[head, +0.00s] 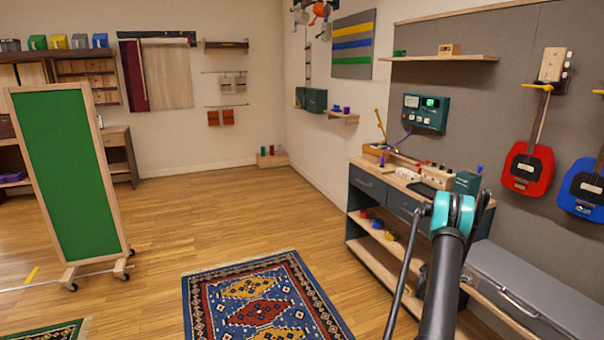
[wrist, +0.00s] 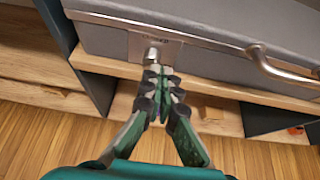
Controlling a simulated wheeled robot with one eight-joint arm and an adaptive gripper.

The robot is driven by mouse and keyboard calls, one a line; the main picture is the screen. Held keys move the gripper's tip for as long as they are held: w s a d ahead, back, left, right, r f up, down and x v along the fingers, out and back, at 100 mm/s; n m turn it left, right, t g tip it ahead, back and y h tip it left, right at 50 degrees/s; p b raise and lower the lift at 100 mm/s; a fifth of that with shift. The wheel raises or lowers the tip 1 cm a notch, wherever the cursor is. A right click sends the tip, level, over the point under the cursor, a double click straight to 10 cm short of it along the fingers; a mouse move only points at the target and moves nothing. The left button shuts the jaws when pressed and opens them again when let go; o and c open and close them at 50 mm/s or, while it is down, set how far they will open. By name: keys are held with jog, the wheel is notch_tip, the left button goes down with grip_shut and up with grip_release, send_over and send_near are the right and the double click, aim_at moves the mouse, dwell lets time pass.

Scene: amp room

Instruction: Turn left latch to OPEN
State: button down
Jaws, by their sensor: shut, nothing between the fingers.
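A grey case (wrist: 200,30) with a metal front strip lies on a wooden shelf; it also shows at the lower right of the head view (head: 545,280). Its left latch (wrist: 153,54) is a small metal knob on the front strip, left of the handle (wrist: 275,65). A small label sits above the knob, too blurred to read. My gripper (wrist: 157,72) is shut and empty, its fingertips just below the knob. I cannot tell whether they touch it. In the head view, my arm hides the gripper and the latch.
The wooden shelf edge (wrist: 215,90) runs under the case, with a lower shelf below it. A workbench (head: 385,185) with small devices stands beyond my arm. Red and blue guitars (head: 527,170) hang above the case. The floor around the patterned rug (head: 262,300) is open.

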jog(key=shift+s+a, duration=0.25)
jog(key=shift+a, duration=0.3)
jog(key=shift+s+a, duration=0.2)
jog(key=shift+a, duration=0.3)
jog(key=w+d, duration=0.4)
jog(key=shift+w+d+f, duration=0.15)
jog(key=shift+w+d, duration=0.15)
jog(key=shift+w, duration=0.05)
